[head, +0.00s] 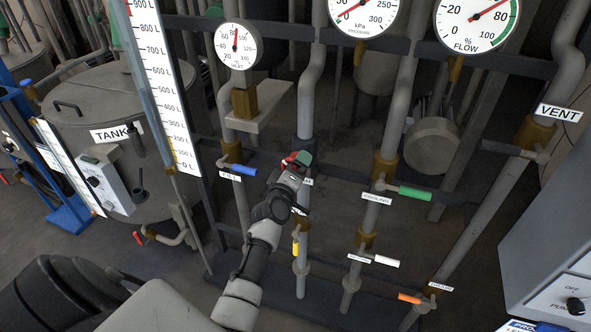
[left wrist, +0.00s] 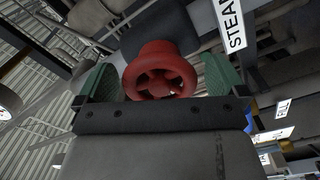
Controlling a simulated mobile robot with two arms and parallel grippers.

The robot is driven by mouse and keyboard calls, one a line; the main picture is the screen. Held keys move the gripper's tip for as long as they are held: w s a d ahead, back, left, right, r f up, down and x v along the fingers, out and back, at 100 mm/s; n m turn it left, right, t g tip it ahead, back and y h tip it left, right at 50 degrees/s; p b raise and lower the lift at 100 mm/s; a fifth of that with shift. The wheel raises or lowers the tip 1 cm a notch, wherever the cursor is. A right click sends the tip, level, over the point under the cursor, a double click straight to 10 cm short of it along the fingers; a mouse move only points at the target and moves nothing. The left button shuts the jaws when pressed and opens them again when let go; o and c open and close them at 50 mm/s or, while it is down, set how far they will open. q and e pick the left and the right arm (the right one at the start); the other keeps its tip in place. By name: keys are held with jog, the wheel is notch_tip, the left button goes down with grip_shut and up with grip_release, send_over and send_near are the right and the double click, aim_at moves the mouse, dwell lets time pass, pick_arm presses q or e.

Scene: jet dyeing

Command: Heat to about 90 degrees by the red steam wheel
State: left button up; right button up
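The red steam wheel (left wrist: 160,75) shows in the left wrist view between the two green fingers of my left gripper (left wrist: 160,85), under a STEAM label (left wrist: 230,25). The fingers stand close on both sides of its rim; whether they press on it I cannot tell. In the head view my left gripper (head: 297,159) is at the pipe in the middle and hides most of the wheel, with a little red showing. My right gripper is not in view.
Blue (head: 243,170), green (head: 414,193), yellow (head: 295,247), white (head: 386,262) and orange (head: 409,298) valve handles surround my left arm. Pressure (head: 363,12) and flow (head: 478,18) gauges are above. A tank (head: 95,85) stands left, a control box (head: 555,250) right.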

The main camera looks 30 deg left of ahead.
pick_arm(q)
jog(key=shift+s, duration=0.15)
jog(key=b+v, duration=0.1)
jog(key=v, duration=0.9)
jog(key=shift+s, duration=0.3)
dwell(6.5)
